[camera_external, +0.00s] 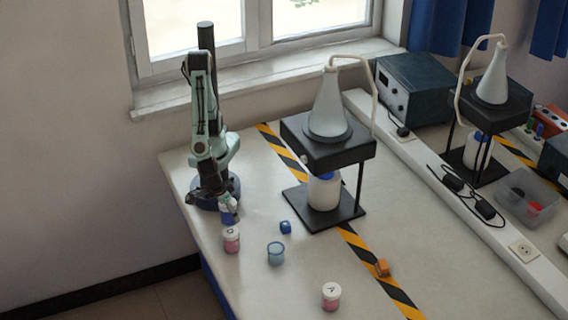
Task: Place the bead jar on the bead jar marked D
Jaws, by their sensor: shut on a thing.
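My gripper (225,203) points down near the left edge of the table, just in front of my arm's base. It is shut on a small jar with blue contents (229,218), the bead jar, partly hidden by the fingers. A pink bead jar with a white lid (232,240) stands upright just below it in the picture; the dark letter on its lid looks like D. I cannot tell whether the held jar touches it. Another pink jar with a white lid (331,297) stands at the front; its lid letter looks like A.
A blue open cup (275,254) and a blue cube (285,227) stand right of the jars. An orange block (382,267) lies by the striped tape. A black stand (328,150) with a flask and white bottle is behind. The table's front middle is mostly clear.

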